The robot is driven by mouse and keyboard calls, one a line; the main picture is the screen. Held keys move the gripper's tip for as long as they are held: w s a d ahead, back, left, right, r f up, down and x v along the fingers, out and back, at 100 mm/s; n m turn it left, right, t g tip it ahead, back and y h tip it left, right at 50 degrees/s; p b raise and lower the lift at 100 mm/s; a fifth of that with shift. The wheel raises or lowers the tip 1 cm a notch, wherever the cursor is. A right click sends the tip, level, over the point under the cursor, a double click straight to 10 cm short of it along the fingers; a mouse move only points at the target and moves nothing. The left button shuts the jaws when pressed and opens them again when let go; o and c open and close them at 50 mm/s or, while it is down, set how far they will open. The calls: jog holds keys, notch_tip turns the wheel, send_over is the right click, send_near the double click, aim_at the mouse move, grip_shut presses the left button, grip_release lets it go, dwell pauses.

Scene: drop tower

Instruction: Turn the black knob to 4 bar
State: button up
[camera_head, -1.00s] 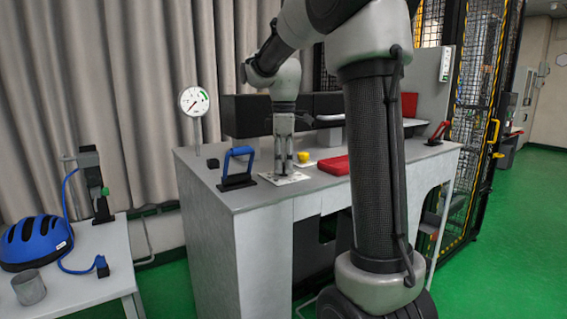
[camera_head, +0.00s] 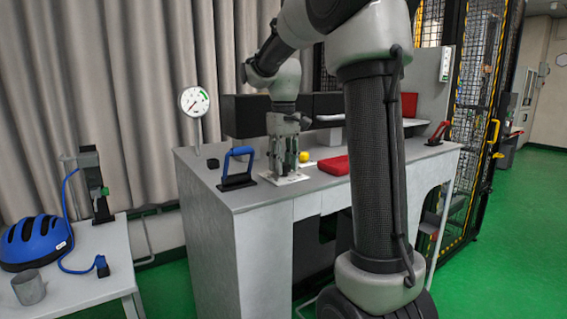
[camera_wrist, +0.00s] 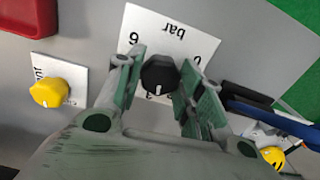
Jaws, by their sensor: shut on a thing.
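The black knob (camera_wrist: 158,75) sits on a white plate (camera_wrist: 170,24) marked "bar", with a 6 and a 0 readable. My gripper (camera_wrist: 162,72) is shut on the knob, one green-padded finger on each side. The knob's white mark faces the bottom of the wrist view; the numbers there are partly hidden by my gripper. In the head view my gripper (camera_head: 286,168) points straight down at the bench top and hides the knob. A round white dial gauge (camera_head: 194,101) stands on a post at the back left; its reading is too small to tell.
A yellow knob (camera_wrist: 49,92) on its own white plate is beside the black one. A blue-handled clamp (camera_head: 238,168) stands close on the left of my gripper, and a red block (camera_head: 335,165) lies to the right. Dark boxes (camera_head: 247,115) line the back.

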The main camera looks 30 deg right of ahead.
jog(key=m, duration=0.5)
jog(key=shift+m, duration=0.3)
jog(key=shift+r+m, duration=0.1)
jog(key=shift+m, duration=2)
jog(key=o, duration=1)
notch_tip(320, 180, up, 12)
jog(key=shift+f, duration=0.1)
